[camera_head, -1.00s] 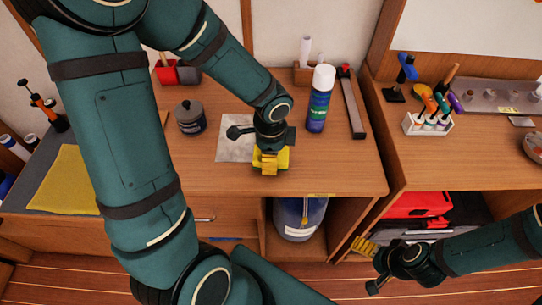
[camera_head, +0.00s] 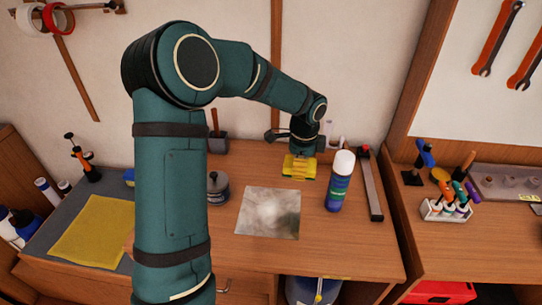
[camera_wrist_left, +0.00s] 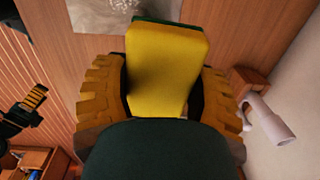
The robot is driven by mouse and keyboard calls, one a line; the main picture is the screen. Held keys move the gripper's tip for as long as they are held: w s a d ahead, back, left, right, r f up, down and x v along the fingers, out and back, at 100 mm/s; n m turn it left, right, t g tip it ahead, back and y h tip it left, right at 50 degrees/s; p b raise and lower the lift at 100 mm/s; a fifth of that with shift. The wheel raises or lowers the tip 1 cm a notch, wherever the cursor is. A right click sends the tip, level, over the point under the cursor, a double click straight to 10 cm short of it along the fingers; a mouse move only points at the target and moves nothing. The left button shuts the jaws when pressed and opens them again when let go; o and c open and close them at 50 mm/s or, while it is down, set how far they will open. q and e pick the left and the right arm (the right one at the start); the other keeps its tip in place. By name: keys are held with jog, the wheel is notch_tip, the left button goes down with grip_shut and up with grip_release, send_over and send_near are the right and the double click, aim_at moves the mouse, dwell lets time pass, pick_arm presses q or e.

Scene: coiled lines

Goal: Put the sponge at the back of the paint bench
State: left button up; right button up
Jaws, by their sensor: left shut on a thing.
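The sponge (camera_wrist_left: 168,62) is yellow with a dark green layer and sits between the two yellow-padded fingers of my left gripper (camera_wrist_left: 165,95) in the left wrist view. In the head view the left gripper (camera_head: 299,166) is shut on it over the back part of the paint bench (camera_head: 330,235), behind the grey sheet and left of the spray can. I cannot tell whether the sponge touches the bench top. My right gripper is outside the head view; a dark gripper with yellow pads (camera_wrist_left: 28,105) shows at the left edge of the wrist view.
A spray can (camera_head: 340,180) with a white cap stands right of the gripper, beside a long grey-and-red tool (camera_head: 370,185). A grey sheet (camera_head: 268,212) lies in front. A dark lidded jar (camera_head: 217,187) stands to the left, partly behind my arm. The front right bench top is clear.

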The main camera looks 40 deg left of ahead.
pick_arm(q)
jog(key=w+a+f+p, duration=0.1)
jog(key=w+a+f, duration=0.2)
jog(key=w+a, duration=0.95)
jog(key=shift+n+h, duration=0.3)
jog(key=shift+n, duration=0.1)
jog(key=f, duration=0.8)
jog(key=shift+s+a+f+b, duration=0.15)
jog(key=shift+a+f+b, duration=0.05)
jog(key=shift+f+b, duration=0.2)
jog(key=shift+f, duration=0.15)
jog(key=o, duration=1)
